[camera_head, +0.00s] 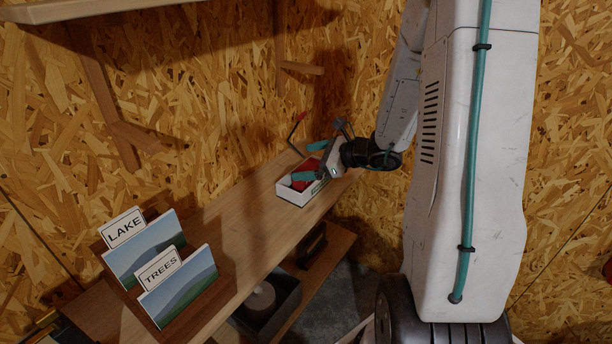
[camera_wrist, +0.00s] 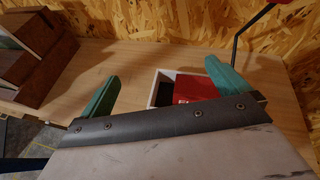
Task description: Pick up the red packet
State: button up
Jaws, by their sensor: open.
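The red packet (camera_wrist: 194,88) lies in a small white box (camera_wrist: 157,86) on the bench, and part of it is hidden behind my gripper's dark front plate in the wrist view. In the head view red (camera_head: 300,184) shows inside the white box (camera_head: 292,195) near the far end of the bench. My gripper (camera_wrist: 160,82) is open, with its two green fingers apart and nothing between them held. The packet sits toward the right finger. In the head view my gripper (camera_head: 308,171) is over the box. Whether a finger touches the packet, I cannot tell.
A thin dark rod with a red end (camera_head: 297,131) stands behind the box. Picture cards marked LAKE (camera_head: 125,227) and TREES (camera_head: 160,269) stand in a wooden holder at the near left. A lower shelf holds a grey bin (camera_head: 270,314). The bench middle (camera_head: 240,232) is clear.

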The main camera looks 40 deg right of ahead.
aim_at(313, 168)
jog(key=d+f+m+h, duration=0.1)
jog(key=d, duration=0.1)
jog(key=d+f+m+t, duration=0.1)
jog(key=d+f+m, duration=0.1)
jog(key=w+d+f+m+h, duration=0.1)
jog(key=d+f, duration=0.1)
jog(key=shift+w+h, duration=0.1)
jog(key=shift+h, duration=0.2)
jog(key=shift+t, duration=0.3)
jog(key=x, duration=0.6)
jog(key=shift+w+f, duration=0.25)
jog(key=shift+f, duration=0.35)
jog(key=c, duration=0.8)
